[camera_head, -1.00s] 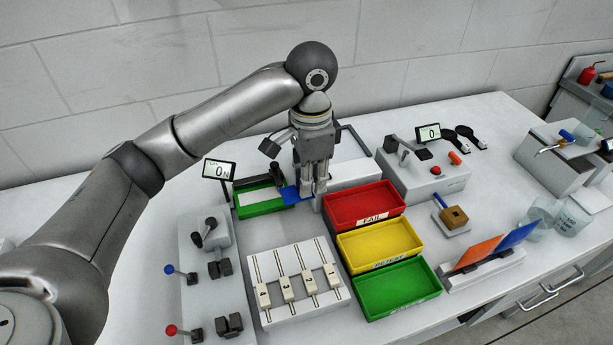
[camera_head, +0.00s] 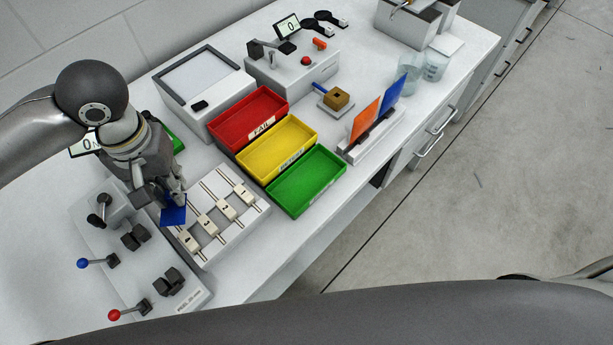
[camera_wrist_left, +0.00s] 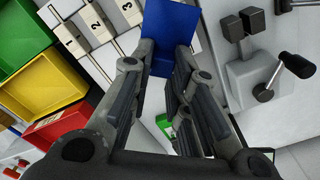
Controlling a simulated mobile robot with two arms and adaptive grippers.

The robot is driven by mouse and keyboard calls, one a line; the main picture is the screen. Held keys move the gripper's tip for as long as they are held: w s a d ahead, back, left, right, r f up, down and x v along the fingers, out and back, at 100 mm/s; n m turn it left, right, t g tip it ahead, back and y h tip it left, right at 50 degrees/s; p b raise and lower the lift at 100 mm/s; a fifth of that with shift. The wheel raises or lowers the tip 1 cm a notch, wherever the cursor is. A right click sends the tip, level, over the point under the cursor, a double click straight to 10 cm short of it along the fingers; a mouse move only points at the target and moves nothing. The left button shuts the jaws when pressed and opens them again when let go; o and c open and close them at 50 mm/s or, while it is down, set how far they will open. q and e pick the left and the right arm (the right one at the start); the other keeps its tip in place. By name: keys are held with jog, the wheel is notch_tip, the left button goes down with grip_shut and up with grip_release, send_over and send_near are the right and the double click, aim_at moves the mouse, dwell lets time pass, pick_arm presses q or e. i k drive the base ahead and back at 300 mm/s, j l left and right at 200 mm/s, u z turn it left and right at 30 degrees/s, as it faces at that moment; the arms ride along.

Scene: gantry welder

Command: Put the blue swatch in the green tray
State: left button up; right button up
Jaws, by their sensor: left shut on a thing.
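My left gripper (camera_head: 174,190) is shut on a blue swatch (camera_head: 173,212), which hangs from its fingertips near the left end of the white numbered slider block. In the left wrist view the blue swatch (camera_wrist_left: 172,38) stands out beyond the fingers of the left gripper (camera_wrist_left: 163,65). The green tray (camera_head: 307,183) is at the front of a row of three and looks empty; the gripper is to its left. My right gripper is not in view.
A yellow tray (camera_head: 278,147) and a red tray (camera_head: 248,115) adjoin the green one. The slider block (camera_head: 222,212) lies between gripper and tray. A rack holds an orange panel (camera_head: 365,119) and a blue panel (camera_head: 391,92).

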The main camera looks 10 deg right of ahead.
aim_at(308, 182)
jog(key=z, duration=1)
jog(key=k+j+z, duration=0.2)
jog(key=k+z, duration=0.25)
jog(key=k, duration=0.05)
